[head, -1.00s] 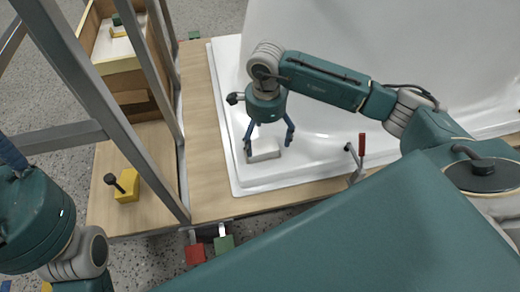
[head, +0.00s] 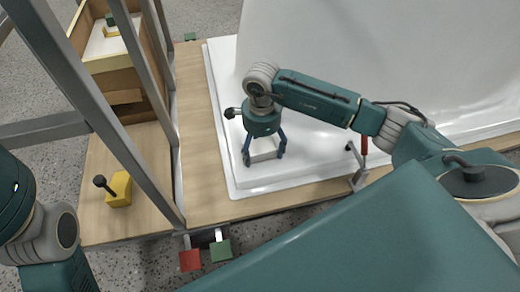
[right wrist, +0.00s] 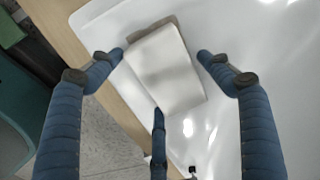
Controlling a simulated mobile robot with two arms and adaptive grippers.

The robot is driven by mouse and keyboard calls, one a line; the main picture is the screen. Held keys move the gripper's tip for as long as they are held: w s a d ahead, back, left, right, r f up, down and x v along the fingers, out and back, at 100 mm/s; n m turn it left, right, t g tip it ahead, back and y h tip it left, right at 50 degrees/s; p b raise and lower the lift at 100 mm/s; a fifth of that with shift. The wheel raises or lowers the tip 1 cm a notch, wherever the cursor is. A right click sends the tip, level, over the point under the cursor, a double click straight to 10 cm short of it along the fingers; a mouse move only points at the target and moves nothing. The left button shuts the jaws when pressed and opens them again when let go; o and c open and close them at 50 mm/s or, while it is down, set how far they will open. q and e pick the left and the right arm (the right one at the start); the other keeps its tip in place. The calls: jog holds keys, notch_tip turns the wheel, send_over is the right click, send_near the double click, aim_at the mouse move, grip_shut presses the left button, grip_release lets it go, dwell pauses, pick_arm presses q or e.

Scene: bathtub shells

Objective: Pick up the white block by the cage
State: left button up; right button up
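A white block (head: 264,155) lies on the white rim of the tub shell (head: 300,165). My right gripper (head: 264,157) points down over it with its blue fingers apart, one on each side of the block. In the right wrist view the block (right wrist: 170,70) lies tilted between the open fingers (right wrist: 160,60), with a third finger below it. The left fingertip is close to the block's edge; I cannot tell if it touches. The right fingertip is apart from it. My left arm shows at the lower left, but its gripper is out of view.
A grey metal frame (head: 95,110) stands at the left. Behind it is a wooden box (head: 112,62). A yellow block with a black knob (head: 118,190) sits on the wooden top. A red-handled clamp (head: 363,150) stands right of my gripper. Red (head: 189,260) and green (head: 220,250) pieces are at the front edge.

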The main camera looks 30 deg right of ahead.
jog(key=c, duration=0.4)
jog(key=shift+r, duration=0.1)
